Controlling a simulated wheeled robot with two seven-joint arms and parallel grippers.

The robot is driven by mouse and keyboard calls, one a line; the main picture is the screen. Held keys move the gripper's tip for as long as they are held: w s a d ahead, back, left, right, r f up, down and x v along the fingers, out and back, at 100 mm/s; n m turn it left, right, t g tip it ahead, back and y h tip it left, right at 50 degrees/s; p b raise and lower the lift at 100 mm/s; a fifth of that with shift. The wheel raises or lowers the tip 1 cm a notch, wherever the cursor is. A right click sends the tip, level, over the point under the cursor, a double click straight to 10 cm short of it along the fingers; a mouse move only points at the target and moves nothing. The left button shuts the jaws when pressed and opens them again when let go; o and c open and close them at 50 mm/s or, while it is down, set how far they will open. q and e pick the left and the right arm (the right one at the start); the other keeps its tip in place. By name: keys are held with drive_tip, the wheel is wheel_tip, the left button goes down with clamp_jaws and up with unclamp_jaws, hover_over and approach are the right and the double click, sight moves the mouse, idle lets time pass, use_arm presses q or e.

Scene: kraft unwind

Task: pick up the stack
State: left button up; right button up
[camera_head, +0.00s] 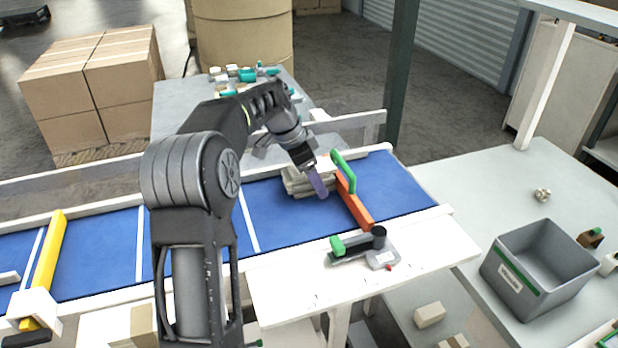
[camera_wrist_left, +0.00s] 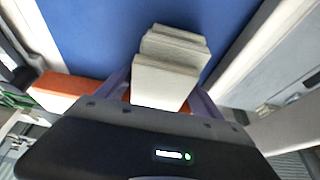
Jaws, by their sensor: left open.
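The stack (camera_head: 297,184) is a pile of flat, pale cream pieces lying on the blue conveyor belt, beside an orange bar. In the left wrist view the stack (camera_wrist_left: 168,66) is slightly uneven, its layers offset from one another. My left gripper (camera_head: 318,182) is at the stack, pointing down, and partly hides it in the head view. In the left wrist view the open left gripper (camera_wrist_left: 160,88) has its purple fingers on either side of the stack's near end. I cannot tell whether the fingers touch it. My right gripper is in neither view.
An orange bar (camera_head: 354,202) with a green handle (camera_head: 343,171) crosses the blue belt (camera_head: 400,190) just right of the stack. A yellow bar (camera_head: 48,254) crosses it at left. A grey bin (camera_head: 538,268) stands on the right table. A black and green device (camera_head: 360,247) sits on the front ledge.

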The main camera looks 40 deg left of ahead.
use_arm(q)
drive_tip(key=shift+f, duration=0.1)
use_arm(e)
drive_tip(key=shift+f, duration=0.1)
use_arm(q)
drive_tip(key=c, duration=1.6)
drive_tip(key=shift+o, duration=0.2)
drive_tip(key=shift+r, duration=0.2)
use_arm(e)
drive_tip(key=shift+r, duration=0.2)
